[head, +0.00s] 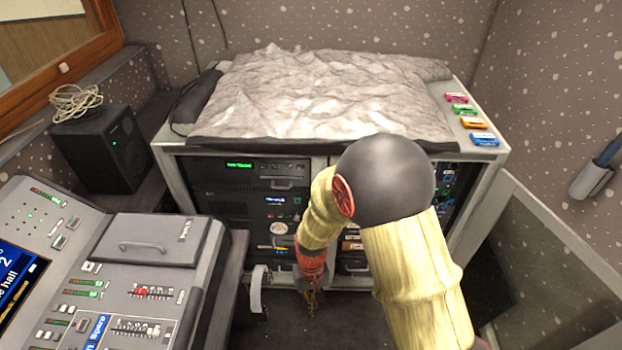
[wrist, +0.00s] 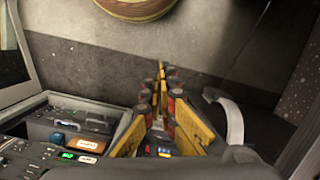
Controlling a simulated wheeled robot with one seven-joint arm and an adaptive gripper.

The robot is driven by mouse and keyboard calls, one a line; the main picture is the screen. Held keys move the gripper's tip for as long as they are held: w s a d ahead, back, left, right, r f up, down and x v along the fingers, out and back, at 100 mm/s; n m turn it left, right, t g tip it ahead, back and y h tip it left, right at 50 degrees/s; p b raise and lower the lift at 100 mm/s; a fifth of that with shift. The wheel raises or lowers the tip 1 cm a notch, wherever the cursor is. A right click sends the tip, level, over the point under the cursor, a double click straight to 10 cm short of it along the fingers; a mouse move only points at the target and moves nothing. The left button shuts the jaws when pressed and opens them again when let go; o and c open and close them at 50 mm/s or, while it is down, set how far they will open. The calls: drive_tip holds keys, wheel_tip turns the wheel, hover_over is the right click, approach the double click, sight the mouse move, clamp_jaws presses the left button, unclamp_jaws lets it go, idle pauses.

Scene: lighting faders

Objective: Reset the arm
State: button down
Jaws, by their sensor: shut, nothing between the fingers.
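My arm, in a yellow sleeve with a dark grey elbow, reaches down in the middle of the head view. My gripper (head: 313,298) points down in front of the equipment rack (head: 235,185). In the wrist view my gripper (wrist: 161,75) shows its yellow and black fingers meeting at the tips, with nothing between them. The lighting console (head: 130,285) with its faders lies to the left of the gripper. A grey curved handle-like piece (head: 257,290) stands just left of the gripper, and it also shows in the wrist view (wrist: 233,122). The gripper appears apart from both.
A crumpled grey cover (head: 320,95) lies on the rack top beside several small coloured items (head: 474,123). A black speaker (head: 105,148) with a coiled cable stands at left. A holder (head: 590,178) hangs on the right wall. Some dark floor shows below the gripper.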

drive_tip(key=s+d+r+m+t, duration=0.1)
drive_tip(key=s+d+r, duration=0.3)
drive_tip(key=r, duration=0.8)
drive_tip(key=s+d+r+m+t, duration=0.1)
drive_tip(key=s+d+r+t, duration=0.3)
drive_tip(key=d+r, duration=0.4)
drive_tip(key=s+d+r+m+t, duration=0.1)
drive_tip(key=s+d+r, duration=0.3)
drive_tip(key=r, duration=1.3)
drive_tip(key=d+t, duration=0.1)
drive_tip(key=d, duration=0.2)
drive_tip(key=shift+r+t, duration=0.3)
drive_tip(key=shift+t, duration=0.1)
